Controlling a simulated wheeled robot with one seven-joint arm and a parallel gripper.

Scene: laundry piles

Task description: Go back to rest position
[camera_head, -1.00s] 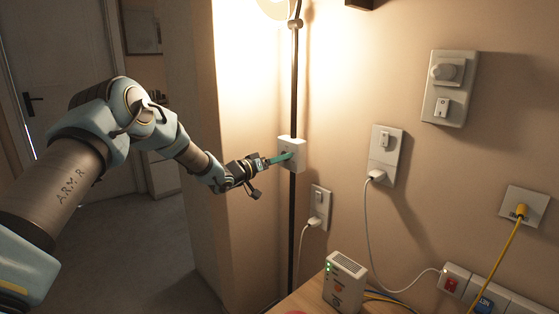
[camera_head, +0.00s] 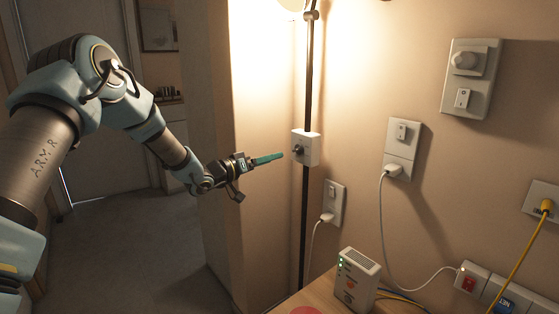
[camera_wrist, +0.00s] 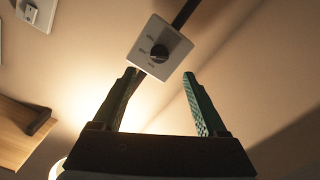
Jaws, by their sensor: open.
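My gripper (camera_head: 268,158) is open and empty in the head view, with its green fingers pointing right. It is a short way left of a white box with a black knob (camera_head: 306,149) fixed on the lamp's dark pole. In the wrist view my gripper (camera_wrist: 162,95) shows two green fingers spread apart. The white knob box (camera_wrist: 160,47) lies beyond the fingertips, and the fingers do not touch it. The black knob points at one of several small marks that are too small to read.
The lamp pole (camera_head: 309,85) stands against the lit wall. A wall dimmer panel (camera_head: 470,78), a switch with a plug (camera_head: 401,148) and a lower socket (camera_head: 333,203) are to the right. A white router (camera_head: 352,280) stands on a wooden table. Open floor (camera_head: 140,250) lies left.

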